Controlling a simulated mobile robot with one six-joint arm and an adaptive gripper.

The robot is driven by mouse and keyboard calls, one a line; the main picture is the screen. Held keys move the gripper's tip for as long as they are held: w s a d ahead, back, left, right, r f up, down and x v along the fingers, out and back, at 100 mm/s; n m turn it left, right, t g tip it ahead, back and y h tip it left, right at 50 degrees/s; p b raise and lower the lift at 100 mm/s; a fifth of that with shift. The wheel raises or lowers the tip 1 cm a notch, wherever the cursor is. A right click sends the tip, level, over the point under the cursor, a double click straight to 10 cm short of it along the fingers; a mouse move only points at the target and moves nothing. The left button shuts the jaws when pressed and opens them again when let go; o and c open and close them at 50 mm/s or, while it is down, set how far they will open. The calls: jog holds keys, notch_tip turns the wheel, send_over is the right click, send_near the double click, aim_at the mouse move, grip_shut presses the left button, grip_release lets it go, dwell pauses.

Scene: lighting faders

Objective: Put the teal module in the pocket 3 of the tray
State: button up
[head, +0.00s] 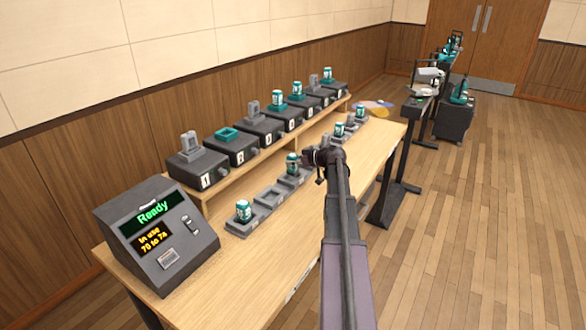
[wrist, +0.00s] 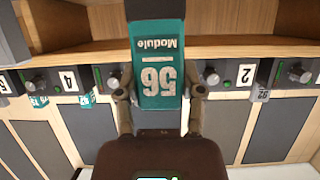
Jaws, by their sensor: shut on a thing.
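The teal module (wrist: 158,80) marked 56 is upright between the fingers of my gripper (wrist: 160,108), which is shut on it. Its label is upside down in the wrist view. In the head view the module (head: 292,161) is just left of my gripper (head: 309,156), over the third pocket from the near end of the grey tray (head: 258,216). I cannot tell whether it is seated or just above the pocket. The second pocket (head: 270,195) looks empty. Another teal module (head: 243,210) stands in the nearest pocket. My arm hides part of the tray beyond.
Numbered dark boxes (head: 205,170) stand on a raised shelf (head: 270,152) behind the tray, several with modules on top. A console (head: 156,236) reading "Ready" stands at the near end of the table. More tray modules (head: 339,129) stand past my gripper. The table front (head: 240,285) is clear.

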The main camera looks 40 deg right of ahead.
aim_at(298, 166)
jog(key=shift+w+d+f, duration=0.1)
jog(key=shift+w+d, duration=0.3)
jog(key=shift+w, duration=0.3)
jog(key=shift+f+b, duration=1.75)
jog(key=shift+b, duration=0.05)
jog(key=shift+f, duration=0.2)
jog(key=o, duration=1.2)
jog(key=shift+r, duration=0.15)
